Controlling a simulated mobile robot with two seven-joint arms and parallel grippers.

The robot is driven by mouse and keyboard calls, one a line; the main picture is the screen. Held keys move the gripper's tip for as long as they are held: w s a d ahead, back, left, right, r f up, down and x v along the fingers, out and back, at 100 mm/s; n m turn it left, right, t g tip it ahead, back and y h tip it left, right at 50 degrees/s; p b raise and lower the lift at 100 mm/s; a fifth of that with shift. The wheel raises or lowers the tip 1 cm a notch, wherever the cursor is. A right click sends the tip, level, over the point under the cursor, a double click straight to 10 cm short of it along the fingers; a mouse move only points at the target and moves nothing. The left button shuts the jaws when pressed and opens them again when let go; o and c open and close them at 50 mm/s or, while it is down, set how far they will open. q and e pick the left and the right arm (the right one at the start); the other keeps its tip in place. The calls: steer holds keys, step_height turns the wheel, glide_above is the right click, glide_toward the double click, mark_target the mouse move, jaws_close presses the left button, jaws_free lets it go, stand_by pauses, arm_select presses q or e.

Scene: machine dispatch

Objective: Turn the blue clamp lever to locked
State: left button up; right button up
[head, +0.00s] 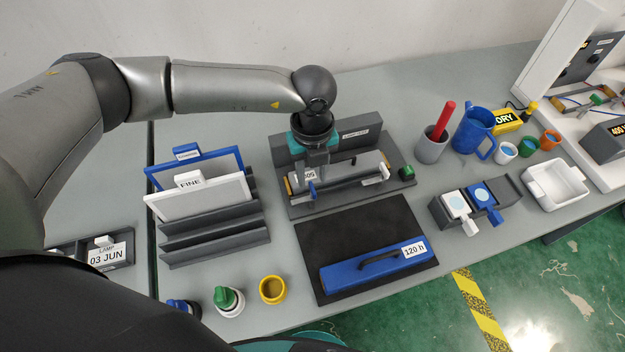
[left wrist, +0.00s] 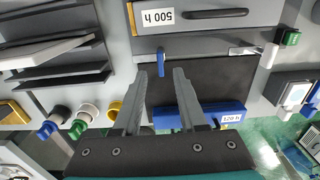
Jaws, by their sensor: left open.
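The blue clamp lever (head: 311,190) is at the front left of the dark grey fixture (head: 300,211), near the label reading 500. In the left wrist view the blue lever (left wrist: 160,62) points straight down the picture, in line with the gap between my fingertips. My left gripper (head: 318,172) is over the fixture, pointing down, and it partly covers the lever area in the head view. In the left wrist view its two fingers (left wrist: 160,76) are apart with nothing held. I cannot tell whether a finger touches the lever. My right gripper is not in view.
A blue 120 h block (head: 375,267) lies on a black mat (head: 318,237) in front. A slotted rack (head: 215,235) with panels stands left; a grey cup (head: 431,148) stands right.

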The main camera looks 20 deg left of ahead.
mark_target(312, 187)
arm_select(q)
steer(key=shift+f, duration=2)
steer(key=shift+c, duration=0.3)
jaws_close()
